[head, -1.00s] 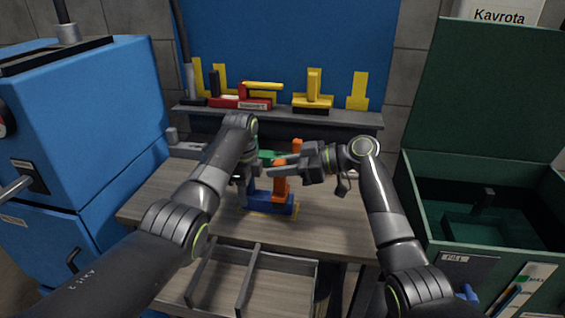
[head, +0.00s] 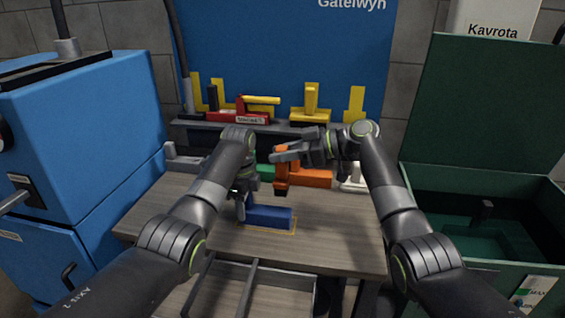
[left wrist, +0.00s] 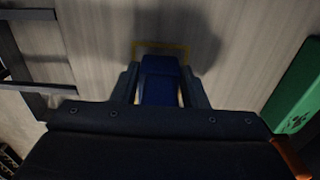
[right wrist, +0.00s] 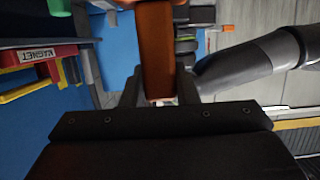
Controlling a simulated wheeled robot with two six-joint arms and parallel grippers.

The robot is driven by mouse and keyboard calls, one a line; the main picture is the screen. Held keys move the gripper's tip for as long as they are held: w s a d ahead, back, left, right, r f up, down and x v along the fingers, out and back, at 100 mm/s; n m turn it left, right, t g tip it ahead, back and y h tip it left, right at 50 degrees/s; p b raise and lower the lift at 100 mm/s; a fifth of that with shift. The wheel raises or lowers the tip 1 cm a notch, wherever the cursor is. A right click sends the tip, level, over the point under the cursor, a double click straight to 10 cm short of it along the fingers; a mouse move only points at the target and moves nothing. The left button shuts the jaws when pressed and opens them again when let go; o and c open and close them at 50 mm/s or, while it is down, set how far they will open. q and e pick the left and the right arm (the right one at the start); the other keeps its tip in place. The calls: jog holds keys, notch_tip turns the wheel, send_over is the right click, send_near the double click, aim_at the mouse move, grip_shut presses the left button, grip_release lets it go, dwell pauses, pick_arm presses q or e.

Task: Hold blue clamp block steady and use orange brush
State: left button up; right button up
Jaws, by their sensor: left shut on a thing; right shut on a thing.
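The blue clamp block (head: 272,214) sits on the wooden table inside a yellow outline. My left gripper (head: 243,203) is shut on its upright left part. In the left wrist view the blue block (left wrist: 160,78) is between both fingers. My right gripper (head: 283,157) is shut on the orange brush (head: 281,178) and holds it upright above and behind the block, apart from it. In the right wrist view the orange brush (right wrist: 157,50) runs up between the fingers. The brush's lower end looks dark.
A green thing (head: 265,172) and a flat orange piece (head: 313,178) lie at the table's back. A shelf (head: 190,124) behind carries red and yellow things. A dark green open box (head: 420,230) stands right, a blue cabinet (head: 75,130) left. The table's front right is clear.

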jog(key=shift+r, duration=1.5)
pick_arm(q)
jog(key=o, duration=1.3)
jog(key=shift+c, duration=0.2)
